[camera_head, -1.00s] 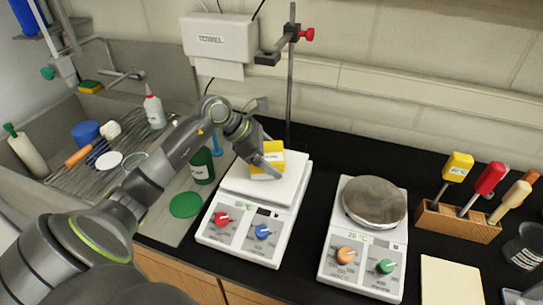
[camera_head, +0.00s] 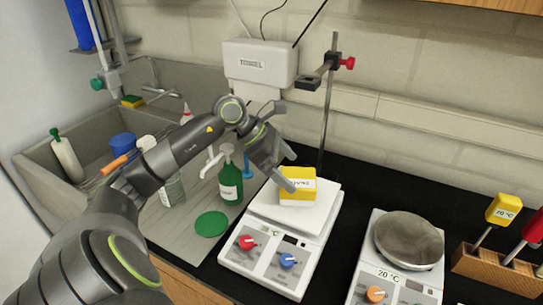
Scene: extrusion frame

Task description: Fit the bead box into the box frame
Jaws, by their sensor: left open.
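A small yellow box with a white label (camera_head: 300,187), which looks like the bead box, sits on the white top plate of the left hot plate (camera_head: 312,214). My left gripper (camera_head: 287,168) is open at the box's left side, with one finger in front of the box's left edge. I cannot tell whether the fingers touch the box. Part of the box's left side is hidden by the gripper. I cannot make out a box frame in this view. My right gripper is not in view.
A second hot plate with a round metal top (camera_head: 409,240) stands to the right. A clamp stand (camera_head: 329,110) rises behind the box. A green bottle (camera_head: 230,183) and a green disc (camera_head: 211,224) are left of the hot plate. A wooden tool block (camera_head: 495,268) is far right.

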